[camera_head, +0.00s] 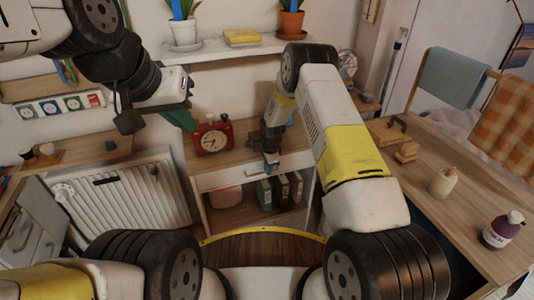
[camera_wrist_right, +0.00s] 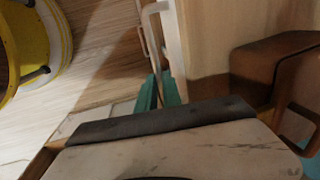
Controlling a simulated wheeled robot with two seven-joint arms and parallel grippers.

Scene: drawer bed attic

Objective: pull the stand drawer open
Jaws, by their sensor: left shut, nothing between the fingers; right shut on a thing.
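My right gripper (camera_head: 271,161) is at the drawer front, fingers down. In the right wrist view its teal fingers (camera_wrist_right: 159,92) are shut at a pale curved bar (camera_wrist_right: 167,40), which looks like the drawer's handle. The exact contact is partly hidden by the gripper body. I cannot tell how far the drawer is out. My left gripper (camera_head: 182,118) is shut and empty, raised at the upper left, away from the stand.
A red clock (camera_head: 213,136) stands on the stand's top. Binders (camera_head: 281,190) and a pink container (camera_head: 225,196) are on its lower shelf. A white radiator (camera_head: 133,200) is to the left. A wooden table (camera_head: 456,205) with bottles is to the right.

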